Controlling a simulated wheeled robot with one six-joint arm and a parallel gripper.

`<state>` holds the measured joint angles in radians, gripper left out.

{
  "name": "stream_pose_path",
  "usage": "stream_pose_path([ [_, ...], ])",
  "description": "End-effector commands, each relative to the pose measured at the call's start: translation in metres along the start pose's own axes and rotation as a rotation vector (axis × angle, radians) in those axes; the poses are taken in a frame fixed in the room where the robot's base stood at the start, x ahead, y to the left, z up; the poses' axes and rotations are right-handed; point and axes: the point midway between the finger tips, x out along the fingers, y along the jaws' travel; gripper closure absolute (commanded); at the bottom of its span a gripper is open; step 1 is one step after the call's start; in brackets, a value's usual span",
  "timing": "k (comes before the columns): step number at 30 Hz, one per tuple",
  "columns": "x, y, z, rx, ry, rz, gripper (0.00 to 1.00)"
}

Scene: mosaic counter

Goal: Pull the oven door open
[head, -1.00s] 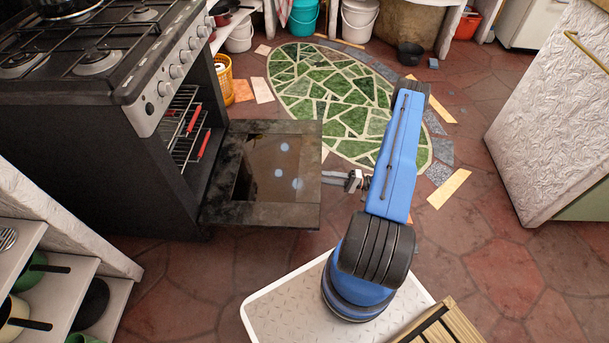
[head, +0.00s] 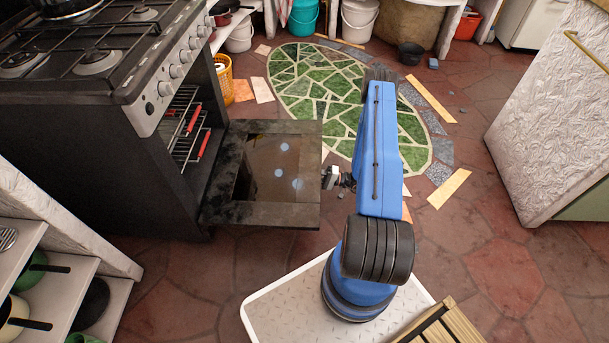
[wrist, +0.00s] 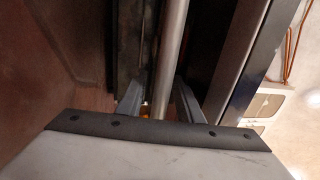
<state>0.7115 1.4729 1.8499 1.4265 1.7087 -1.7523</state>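The oven door (head: 225,213) is swung down and lies about flat in front of the oven (head: 130,180), whose racks show inside. My gripper (head: 328,178) is at the door's outer edge in the head view, with its tips hard to make out there. In the wrist view, a round metal bar (wrist: 173,45), seemingly the door handle, runs between the two fingers of my gripper (wrist: 157,103). The fingers stand apart, with a gap showing on the left side of the bar. The handle is hidden under the door in the head view.
A pale cabinet (head: 550,125) stands at the right. An open shelf (head: 60,280) with pans is at the lower left. A wooden slatted piece (head: 445,325) is at the bottom. An orange basket (head: 224,80) stands beside the oven. Tiled floor lies open around the green mosaic (head: 330,90).

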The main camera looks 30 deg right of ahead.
Motion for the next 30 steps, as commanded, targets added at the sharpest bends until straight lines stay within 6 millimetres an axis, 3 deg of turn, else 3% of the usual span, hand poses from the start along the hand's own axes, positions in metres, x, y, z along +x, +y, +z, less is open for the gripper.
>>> stream_pose_path([
  [2,0.000,0.000,0.000,0.000,0.000,0.000,0.67],
  [6,0.000,0.000,0.000,0.000,0.000,0.000,0.98],
  [7,0.000,0.000,0.000,0.000,0.000,0.000,1.00],
  [14,0.000,-0.003,-0.001,-0.001,0.000,0.006,1.00],
  [30,0.006,-0.057,-0.002,-0.003,0.000,0.139,1.00],
])
